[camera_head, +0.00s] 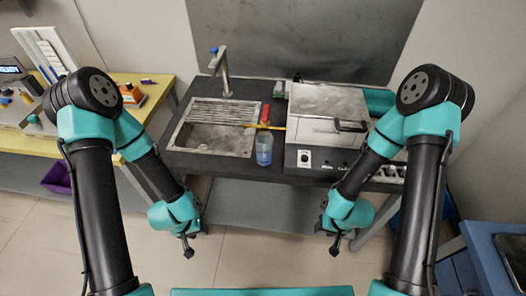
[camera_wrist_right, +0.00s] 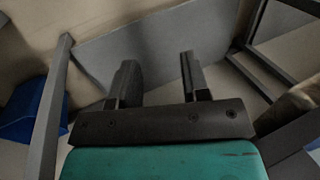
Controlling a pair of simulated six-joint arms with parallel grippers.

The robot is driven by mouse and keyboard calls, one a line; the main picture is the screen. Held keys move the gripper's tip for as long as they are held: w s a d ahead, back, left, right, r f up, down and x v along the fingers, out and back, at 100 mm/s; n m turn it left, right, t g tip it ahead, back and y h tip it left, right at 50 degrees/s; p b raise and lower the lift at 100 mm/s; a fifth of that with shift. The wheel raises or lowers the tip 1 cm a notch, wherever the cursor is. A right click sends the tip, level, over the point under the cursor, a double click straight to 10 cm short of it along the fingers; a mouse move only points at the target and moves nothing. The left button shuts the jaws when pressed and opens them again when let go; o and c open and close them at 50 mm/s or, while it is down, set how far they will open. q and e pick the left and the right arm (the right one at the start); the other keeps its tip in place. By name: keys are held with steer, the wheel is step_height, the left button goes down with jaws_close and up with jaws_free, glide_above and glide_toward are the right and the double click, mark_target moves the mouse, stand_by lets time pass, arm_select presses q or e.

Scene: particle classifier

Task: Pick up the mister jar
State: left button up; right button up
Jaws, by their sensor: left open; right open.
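The mister jar appears to be the clear bluish bottle with a red top (camera_head: 264,148). It stands upright at the front edge of the dark counter, between the sink and the silver box. My left gripper (camera_head: 188,252) hangs below counter level, in front and to the left of the bottle, apart from it. My right gripper (camera_head: 335,248) hangs low in front and to the right, also apart. In the right wrist view my right gripper (camera_wrist_right: 157,78) is open with nothing between its fingers. The bottle is not in that view.
A sink (camera_head: 212,138) with a faucet (camera_head: 222,72) lies left of the bottle. A silver box with a handle (camera_head: 325,115) stands close on its right. A yellow table (camera_head: 150,92) is at the left, a blue cabinet (camera_head: 482,240) at the right. The space before the counter is free.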

steer(key=o, duration=0.9)
